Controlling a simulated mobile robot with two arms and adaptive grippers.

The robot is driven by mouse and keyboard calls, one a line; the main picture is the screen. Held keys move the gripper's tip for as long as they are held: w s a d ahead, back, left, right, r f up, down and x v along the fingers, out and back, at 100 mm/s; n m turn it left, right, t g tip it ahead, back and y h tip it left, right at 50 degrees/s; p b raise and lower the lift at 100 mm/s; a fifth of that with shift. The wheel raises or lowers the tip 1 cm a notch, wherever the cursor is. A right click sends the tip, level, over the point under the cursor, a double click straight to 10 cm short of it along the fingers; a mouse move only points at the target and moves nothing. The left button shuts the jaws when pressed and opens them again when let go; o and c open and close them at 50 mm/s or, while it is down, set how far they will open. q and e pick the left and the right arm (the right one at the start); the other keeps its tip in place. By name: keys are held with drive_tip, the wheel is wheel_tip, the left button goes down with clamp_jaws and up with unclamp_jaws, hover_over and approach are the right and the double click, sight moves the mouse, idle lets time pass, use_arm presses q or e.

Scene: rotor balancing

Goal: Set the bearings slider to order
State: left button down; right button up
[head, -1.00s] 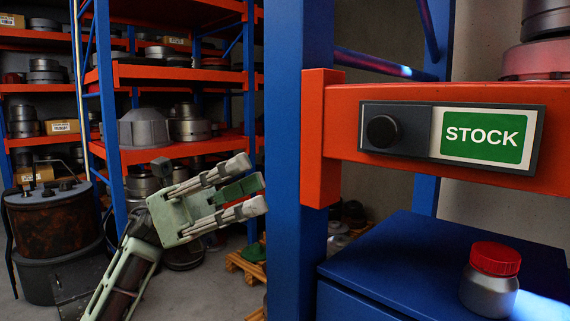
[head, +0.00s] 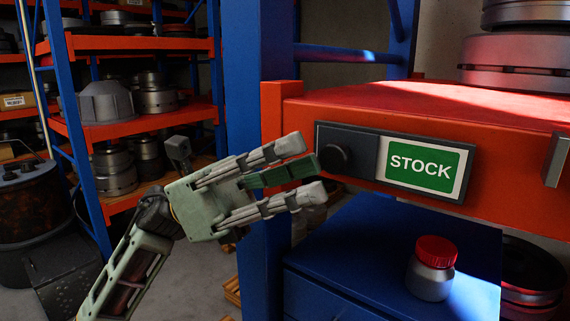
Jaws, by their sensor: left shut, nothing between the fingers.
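The slider (head: 335,158) is a dark round knob on a dark sliding plate, at the left end of its grey-framed holder on the orange shelf beam. To its right the green label (head: 422,170) reads STOCK. My left gripper (head: 312,170) is shut and empty, its fingers pointing right. In the picture its fingertips lie just left of the knob; I cannot tell whether they touch it. My right gripper is not in view.
The orange shelf (head: 430,105) bears stacked metal rotors (head: 515,60). Below it, a blue cabinet (head: 350,250) carries a jar (head: 432,268) with a red lid. A blue upright post (head: 262,245) stands behind my left gripper. Loaded racks stand at the left.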

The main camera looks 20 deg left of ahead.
use_arm(q)
drive_tip(key=shift+s+d, duration=0.15)
drive_tip(key=shift+d, duration=0.15)
drive_tip(key=s+d+b, duration=0.1)
drive_tip(key=s+d, duration=0.1)
drive_tip(key=d, duration=0.5)
drive_tip(key=shift+s, duration=0.25)
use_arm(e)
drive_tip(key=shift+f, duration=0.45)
use_arm(q)
drive_tip(key=shift+f, duration=0.1)
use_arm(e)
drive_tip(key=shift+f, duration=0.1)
